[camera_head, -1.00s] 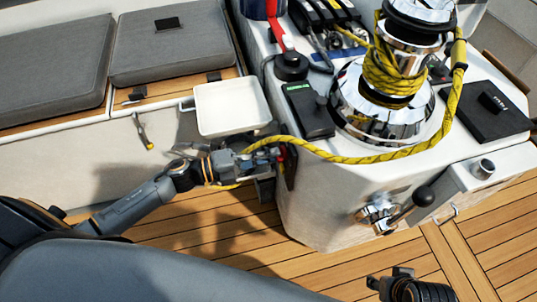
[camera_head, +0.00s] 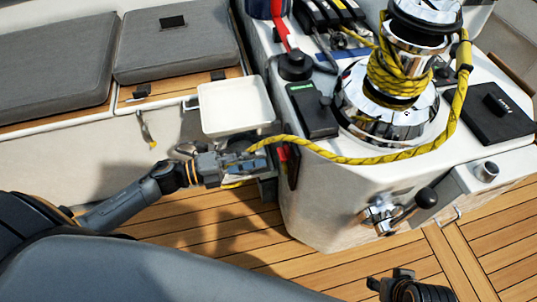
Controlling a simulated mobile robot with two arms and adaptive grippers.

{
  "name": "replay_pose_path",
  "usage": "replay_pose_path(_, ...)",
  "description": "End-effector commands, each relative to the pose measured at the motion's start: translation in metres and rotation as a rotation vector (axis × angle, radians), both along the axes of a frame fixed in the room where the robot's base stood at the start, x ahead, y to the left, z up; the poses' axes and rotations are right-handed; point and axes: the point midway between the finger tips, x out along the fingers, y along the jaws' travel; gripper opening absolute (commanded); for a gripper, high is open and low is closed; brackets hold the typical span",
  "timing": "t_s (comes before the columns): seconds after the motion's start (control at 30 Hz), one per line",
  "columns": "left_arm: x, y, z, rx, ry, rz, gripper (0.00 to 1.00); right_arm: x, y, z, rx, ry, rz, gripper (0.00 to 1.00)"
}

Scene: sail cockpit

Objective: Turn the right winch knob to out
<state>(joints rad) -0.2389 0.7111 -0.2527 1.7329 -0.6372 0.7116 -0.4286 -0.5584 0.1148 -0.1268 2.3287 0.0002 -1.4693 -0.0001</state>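A black control box with a raised knob (camera_head: 496,103) sits to the right of the chrome winch (camera_head: 392,105) on the white console. A second black box (camera_head: 312,112) with a small green display sits to the winch's left, with its own knob (camera_head: 325,101). The knob settings are too small to read. My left gripper (camera_head: 243,163) is at the console's left side, far from the right-hand box. The yellow rope (camera_head: 370,159) runs from the winch to its fingers; whether they are shut on it I cannot tell. A dark part of my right arm shows at the bottom edge; its fingers are unclear.
A white tray (camera_head: 235,135) is just above my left gripper. A black-knobbed crank handle (camera_head: 425,199) juts from the console front. Grey cushioned seats (camera_head: 170,45) lie at the left. Teak deck (camera_head: 340,272) is clear in front of the console.

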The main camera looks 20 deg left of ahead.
Motion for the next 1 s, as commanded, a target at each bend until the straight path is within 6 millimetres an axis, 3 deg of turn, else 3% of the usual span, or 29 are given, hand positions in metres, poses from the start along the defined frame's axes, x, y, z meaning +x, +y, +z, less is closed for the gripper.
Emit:
replay_pose_path(0.2, -0.027, 0.039, -0.001, 0.003, 0.003, 0.000, 0.34, 0.000, -0.001, 0.000, -0.001, -0.001, 0.001, 0.40)
replay_pose_path(0.4, -0.040, 0.059, -0.001, 0.002, 0.001, 0.000, 0.34, 0.001, -0.001, 0.000, -0.002, -0.001, 0.000, 0.40)
replay_pose_path(1.0, -0.043, 0.063, 0.000, 0.001, -0.001, -0.001, 0.34, 0.001, -0.001, 0.000, -0.002, -0.001, 0.000, 0.40)
